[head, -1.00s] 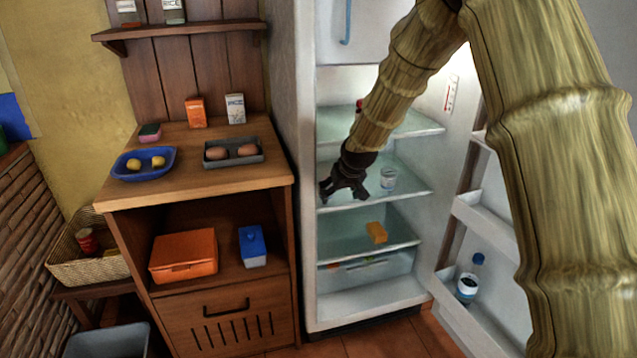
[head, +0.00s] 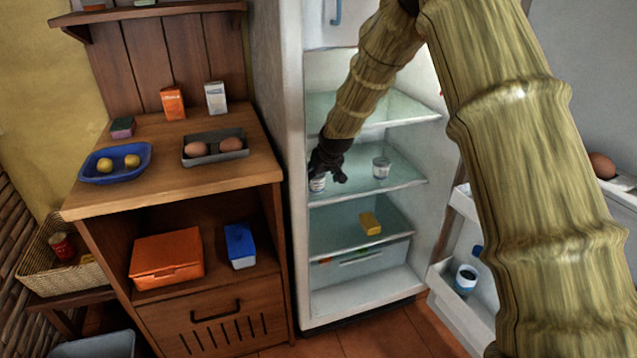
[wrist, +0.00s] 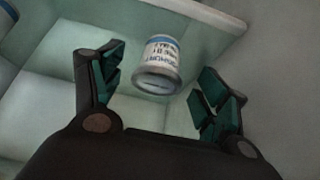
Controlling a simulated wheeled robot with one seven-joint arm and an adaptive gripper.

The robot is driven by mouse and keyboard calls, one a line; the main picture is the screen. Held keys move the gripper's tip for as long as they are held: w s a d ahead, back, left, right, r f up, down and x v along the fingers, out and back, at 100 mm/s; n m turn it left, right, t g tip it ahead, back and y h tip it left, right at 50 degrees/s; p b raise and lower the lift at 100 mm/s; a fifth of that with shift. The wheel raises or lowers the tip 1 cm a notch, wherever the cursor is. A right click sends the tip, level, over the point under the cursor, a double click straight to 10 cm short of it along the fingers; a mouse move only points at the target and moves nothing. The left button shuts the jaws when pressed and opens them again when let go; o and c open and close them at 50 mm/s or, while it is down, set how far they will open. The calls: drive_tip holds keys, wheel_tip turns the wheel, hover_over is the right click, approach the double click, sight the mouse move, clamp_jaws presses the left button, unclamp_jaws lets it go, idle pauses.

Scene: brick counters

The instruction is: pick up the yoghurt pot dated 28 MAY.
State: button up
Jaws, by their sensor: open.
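A white yoghurt pot with a blue band (wrist: 160,65) lies between the spread fingers of my gripper in the wrist view. Its printed label appears upside down and is too blurred for me to read the date surely. In the head view this pot (head: 317,184) stands at the left of a glass fridge shelf, partly hidden by my gripper (head: 326,168). My gripper is open and holds nothing. A second similar pot (head: 381,168) stands further right on the same shelf. The edge of a blue and white thing (wrist: 6,16) shows at the wrist view's top left corner.
The fridge's left wall (head: 291,150) is close to my gripper. A glass shelf (head: 355,106) is above, and a lower shelf holds a yellow block (head: 370,223). The open door (head: 445,275) holds a bottle. A wooden counter (head: 170,186) stands left.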

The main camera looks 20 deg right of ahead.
sight(318, 177)
drive_tip(key=shift+w+b+x, duration=0.25)
drive_tip(key=shift+b+x, duration=0.2)
drive_tip(key=shift+x, duration=2.15)
drive_tip(key=shift+a+r, duration=0.1)
drive_tip(key=shift+r, duration=0.15)
drive_tip(key=c, duration=1.1)
